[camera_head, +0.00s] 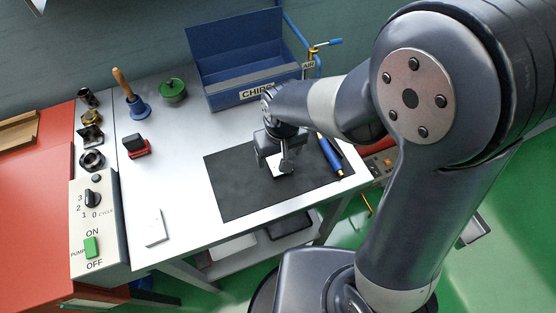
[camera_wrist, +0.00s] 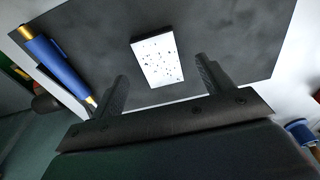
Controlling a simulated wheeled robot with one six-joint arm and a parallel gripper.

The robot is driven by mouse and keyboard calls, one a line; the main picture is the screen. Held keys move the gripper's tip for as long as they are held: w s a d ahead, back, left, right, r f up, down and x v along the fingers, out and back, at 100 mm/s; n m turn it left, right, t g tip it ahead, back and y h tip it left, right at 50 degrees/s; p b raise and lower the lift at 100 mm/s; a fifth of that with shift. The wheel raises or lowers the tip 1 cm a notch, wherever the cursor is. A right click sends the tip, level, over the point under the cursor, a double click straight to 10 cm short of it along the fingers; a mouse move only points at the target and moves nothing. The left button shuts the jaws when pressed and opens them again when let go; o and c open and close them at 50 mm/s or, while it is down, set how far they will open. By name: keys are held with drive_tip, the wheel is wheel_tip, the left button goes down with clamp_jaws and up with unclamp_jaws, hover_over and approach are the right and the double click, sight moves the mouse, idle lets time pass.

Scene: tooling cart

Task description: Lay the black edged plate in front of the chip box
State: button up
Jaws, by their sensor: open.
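A white, dark-speckled plate (camera_wrist: 157,60) with a dark edge along its side lies flat on the black mat (camera_head: 235,190). In the head view the plate (camera_head: 274,161) is partly hidden by my gripper (camera_head: 281,165). In the wrist view my gripper (camera_wrist: 161,76) is open, its two fingers apart on either side of the plate's near end, with nothing held. I cannot tell whether the fingers touch the mat. The blue chip box (camera_head: 225,98), labelled CHIPS, stands at the back of the table, behind the mat. Another white plate (camera_head: 155,226) lies at the table's front left.
A blue tool with gold ends (camera_head: 329,155) lies on the mat's right side; it also shows in the wrist view (camera_wrist: 58,68). Bare table lies between box and mat.

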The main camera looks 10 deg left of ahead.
sight(278, 161)
drive_tip(key=shift+w+a+f, duration=0.1)
drive_tip(key=shift+w+f, duration=0.05)
drive_tip(key=shift+f, duration=0.7)
drive_tip(key=shift+w+a+f, duration=0.1)
drive_tip(key=shift+w+f, duration=0.05)
drive_tip(key=shift+f, duration=0.7)
drive_tip(key=shift+d, duration=0.1)
drive_tip(key=c, duration=1.4)
drive_tip(key=shift+r, duration=0.15)
drive_tip(key=shift+c, duration=1)
